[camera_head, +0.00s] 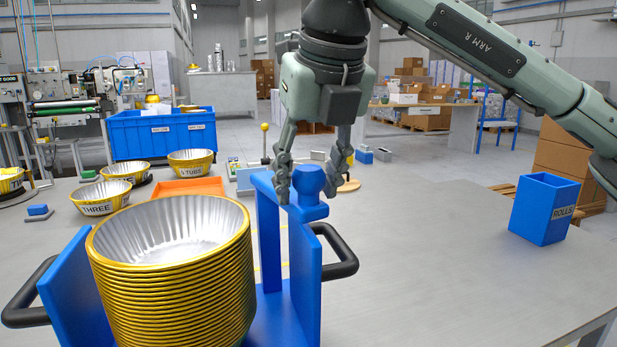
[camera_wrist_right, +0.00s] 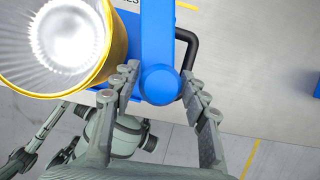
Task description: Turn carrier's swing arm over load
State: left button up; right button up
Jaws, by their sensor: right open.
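The blue carrier (camera_head: 308,270) stands on the table at the lower left and middle, with black side handles. It holds a tall stack of gold cups (camera_head: 175,285), silver inside. The carrier's blue swing arm (camera_wrist_right: 157,35) lies along the right side of the stack, not across it. A round blue knob (camera_head: 308,178) is on its near end. My right gripper (camera_head: 307,192) points down, open, with one finger on each side of the knob. In the right wrist view, the knob (camera_wrist_right: 160,85) is between the fingers; contact is unclear. My left gripper cannot be made out.
Behind are an orange tray (camera_head: 178,189), single gold cups (camera_head: 101,198) and a blue crate (camera_head: 165,133). A blue ROLLS bin (camera_head: 542,208) stands at the right. The table between the carrier and this bin is clear.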

grip_shut()
dwell(0.3)
